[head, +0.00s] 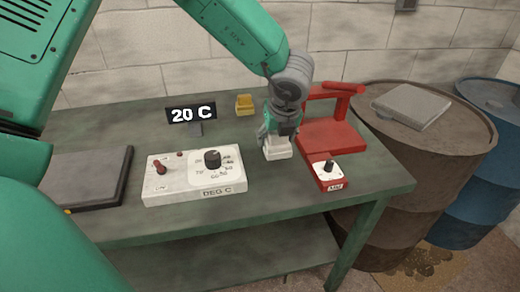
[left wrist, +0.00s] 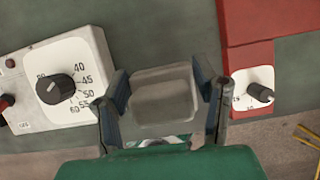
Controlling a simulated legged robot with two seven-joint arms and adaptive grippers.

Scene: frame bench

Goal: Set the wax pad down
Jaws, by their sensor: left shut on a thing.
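My left gripper (head: 277,143) points down over the green bench between the white control box and the red fixture. It is shut on a pale grey-white block, which I take as the wax pad (head: 277,154). In the left wrist view, the wax pad (left wrist: 162,95) sits between the two dark fingers of the left gripper (left wrist: 165,98). The pad is at or just above the bench top; I cannot tell whether it touches. My right gripper is not in view.
The white control box (head: 195,178) with a dial stands left of the pad. The red fixture (head: 332,135) with a knob stands right. Behind are a "20 C" display (head: 191,114) and a yellow block (head: 244,104). A dark slab (head: 80,177) lies left; barrels (head: 440,150) stand right.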

